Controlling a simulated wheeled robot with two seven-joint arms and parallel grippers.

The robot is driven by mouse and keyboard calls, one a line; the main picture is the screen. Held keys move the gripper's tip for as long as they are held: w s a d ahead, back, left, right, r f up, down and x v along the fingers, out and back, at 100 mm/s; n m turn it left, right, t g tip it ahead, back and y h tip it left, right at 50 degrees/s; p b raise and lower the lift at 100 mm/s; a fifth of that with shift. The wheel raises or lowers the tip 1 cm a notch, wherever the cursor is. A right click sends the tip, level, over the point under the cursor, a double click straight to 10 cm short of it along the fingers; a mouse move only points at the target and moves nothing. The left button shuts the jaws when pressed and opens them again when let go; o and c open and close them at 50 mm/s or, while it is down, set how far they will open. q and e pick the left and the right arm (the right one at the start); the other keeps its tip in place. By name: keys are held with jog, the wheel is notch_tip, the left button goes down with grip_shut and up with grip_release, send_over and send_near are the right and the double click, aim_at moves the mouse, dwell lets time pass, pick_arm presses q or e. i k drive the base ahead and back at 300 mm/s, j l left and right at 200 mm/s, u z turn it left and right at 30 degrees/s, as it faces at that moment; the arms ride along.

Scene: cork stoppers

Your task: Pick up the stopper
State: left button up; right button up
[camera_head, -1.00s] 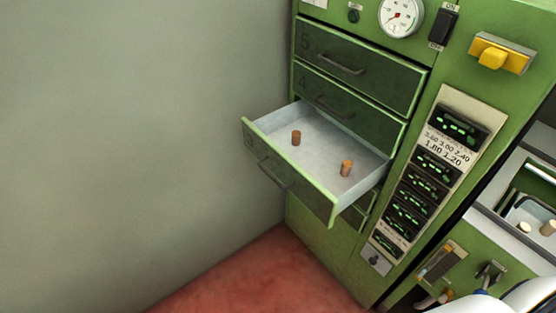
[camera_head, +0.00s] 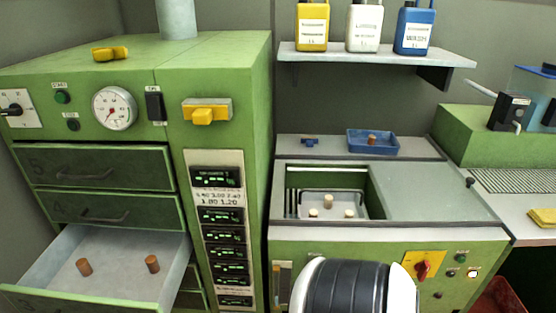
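Two brown cork stoppers stand in the open drawer (camera_head: 120,245) at the lower left: a left stopper (camera_head: 84,267) and a right stopper (camera_head: 152,264). Several paler stoppers, one of them the rear stopper (camera_head: 328,201), sit inside the open bay of the green machine in the middle. Another brown stopper (camera_head: 372,139) is in a small blue tray (camera_head: 352,147) on the ledge behind. A black and white part of my own arm shows at the bottom centre. Neither gripper is in view.
The green cabinet (camera_head: 222,75) with dials and displays stands at the left. A shelf (camera_head: 375,55) with yellow, white and blue bottles hangs above the machine. A grey sliding cover (camera_head: 430,193) lies right of the bay. A red knob (camera_head: 423,267) is on the machine's front.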

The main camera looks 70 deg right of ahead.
aim_at(371, 139)
jog(key=z, duration=2.85)
jog(key=k+l, duration=0.1)
jog(key=l, duration=0.3)
jog(key=z, duration=0.05)
